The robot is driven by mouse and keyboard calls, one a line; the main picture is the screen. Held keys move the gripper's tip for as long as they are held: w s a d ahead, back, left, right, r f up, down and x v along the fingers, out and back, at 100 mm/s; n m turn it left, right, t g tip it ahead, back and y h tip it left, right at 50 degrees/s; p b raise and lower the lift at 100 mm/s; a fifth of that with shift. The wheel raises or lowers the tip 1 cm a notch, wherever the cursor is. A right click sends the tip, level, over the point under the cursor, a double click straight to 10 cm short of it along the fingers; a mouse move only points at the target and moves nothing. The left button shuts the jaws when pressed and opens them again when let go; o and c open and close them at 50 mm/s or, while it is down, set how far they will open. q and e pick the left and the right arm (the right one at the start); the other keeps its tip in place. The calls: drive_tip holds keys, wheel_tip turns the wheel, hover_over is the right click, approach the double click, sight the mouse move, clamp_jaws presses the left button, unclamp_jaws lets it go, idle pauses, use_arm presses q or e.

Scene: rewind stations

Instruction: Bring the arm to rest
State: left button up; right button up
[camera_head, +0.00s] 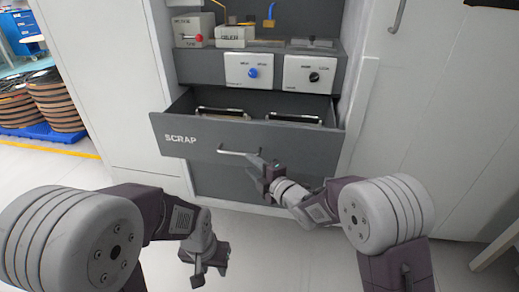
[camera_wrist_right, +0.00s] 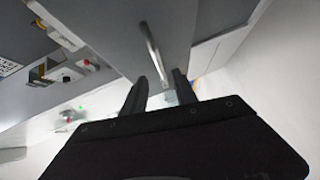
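The grey drawer marked SCRAP (camera_head: 200,148) is pulled out of the cabinet, and its bar handle (camera_head: 238,154) is on the front panel. My right gripper (camera_head: 257,165) is at the right end of this handle. In the right wrist view its two dark fingers (camera_wrist_right: 160,92) stand apart, with the handle (camera_wrist_right: 155,55) reaching down toward the gap between them. I cannot tell whether they touch it. My left gripper (camera_head: 209,276) hangs low over the floor, away from the cabinet, with its fingers apart and nothing visible in them.
Two bins with metal-rimmed handles (camera_head: 293,118) sit inside the drawer. Above it are a panel with a blue knob (camera_head: 252,72) and one with a black knob (camera_head: 314,77). White cabinets flank the station. Stacked reels (camera_head: 55,103) stand on a blue pallet at left.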

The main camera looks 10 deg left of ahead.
drive_tip(key=w+d+r+m+t+h+p, duration=0.3)
drive_tip(key=d+r+p, duration=0.3)
drive_tip(key=d+r, duration=0.6)
drive_tip(key=s+d+f+m+h+p, duration=0.1)
drive_tip(key=s+d+f+m+h, duration=0.1)
drive_tip(key=d+m+h, duration=0.35)
drive_tip(key=s+d+f+m+g+h, duration=0.1)
drive_tip(key=s+d+f+m+g, duration=0.35)
drive_tip(key=s, duration=0.45)
drive_tip(key=s+d+f+m+g+h+p, duration=0.1)
drive_tip(key=s+d+f+m+g, duration=0.25)
drive_tip(key=s+f+m, duration=0.35)
drive_tip(key=s+d+f+m+g+h, duration=0.1)
drive_tip(key=s+d+f+m+g, duration=0.35)
drive_tip(key=s, duration=0.55)
wheel_tip(320, 180, up, 38)
drive_tip(key=s+g+p, duration=0.1)
drive_tip(key=p, duration=3.7)
drive_tip(key=shift+a+f+m, duration=0.15)
drive_tip(key=shift+a+m, duration=0.3)
